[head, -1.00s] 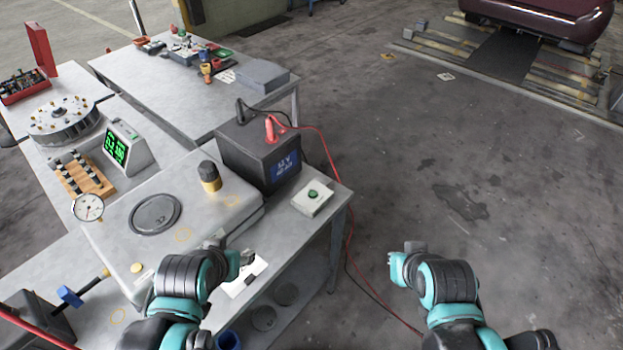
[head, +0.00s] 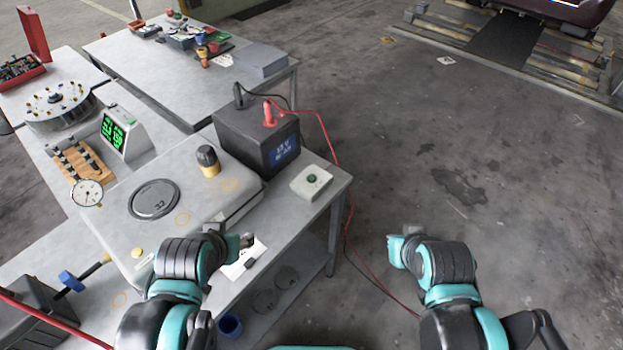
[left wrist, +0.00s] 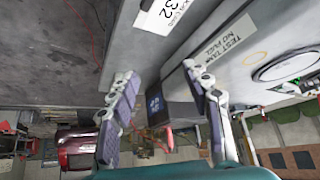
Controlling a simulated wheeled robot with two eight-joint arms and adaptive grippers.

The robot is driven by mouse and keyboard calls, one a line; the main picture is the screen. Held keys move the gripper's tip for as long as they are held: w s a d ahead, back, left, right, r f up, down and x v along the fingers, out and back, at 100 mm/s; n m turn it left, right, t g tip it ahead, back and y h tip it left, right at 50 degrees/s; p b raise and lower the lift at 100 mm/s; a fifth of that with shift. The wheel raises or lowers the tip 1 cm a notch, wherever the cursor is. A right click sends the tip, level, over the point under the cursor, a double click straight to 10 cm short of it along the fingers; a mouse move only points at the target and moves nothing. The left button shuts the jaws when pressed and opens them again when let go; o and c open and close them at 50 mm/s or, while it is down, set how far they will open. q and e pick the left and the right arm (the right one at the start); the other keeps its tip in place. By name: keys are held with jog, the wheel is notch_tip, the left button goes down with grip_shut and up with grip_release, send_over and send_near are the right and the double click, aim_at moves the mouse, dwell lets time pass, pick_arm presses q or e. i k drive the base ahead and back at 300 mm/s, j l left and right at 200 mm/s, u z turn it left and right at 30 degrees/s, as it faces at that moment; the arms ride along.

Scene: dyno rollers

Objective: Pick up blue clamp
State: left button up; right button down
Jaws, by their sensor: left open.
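A small blue piece (head: 70,280) on a rod with a brass-coloured end sits at a dark box (head: 35,310) at the lower left; it looks like the blue clamp, but its details are too small to be sure. My left gripper (head: 246,241) is well to its right, apart from it, over the front edge of the bench. In the left wrist view my left gripper (left wrist: 158,78) has its two fingers spread with nothing between them. The blue piece cannot be made out there. My right gripper (head: 404,242) is over open floor; its fingers cannot be made out clearly.
A grey tank (head: 120,215) with a round lid lies between my left gripper and the blue piece. A black battery (head: 255,145) with red and black clips stands behind, beside a button box (head: 312,181). A blue cup (head: 229,325) is on the lower shelf.

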aim_at(68, 279)
jog(key=u, duration=2.2)
jog(key=i+j+z, duration=0.2)
jog(key=z, duration=0.15)
jog(key=i+j+z, duration=0.2)
jog(key=z, duration=0.15)
jog(key=i+j+z, duration=0.1)
jog(key=j+z, duration=0.2)
jog(key=j, duration=0.05)
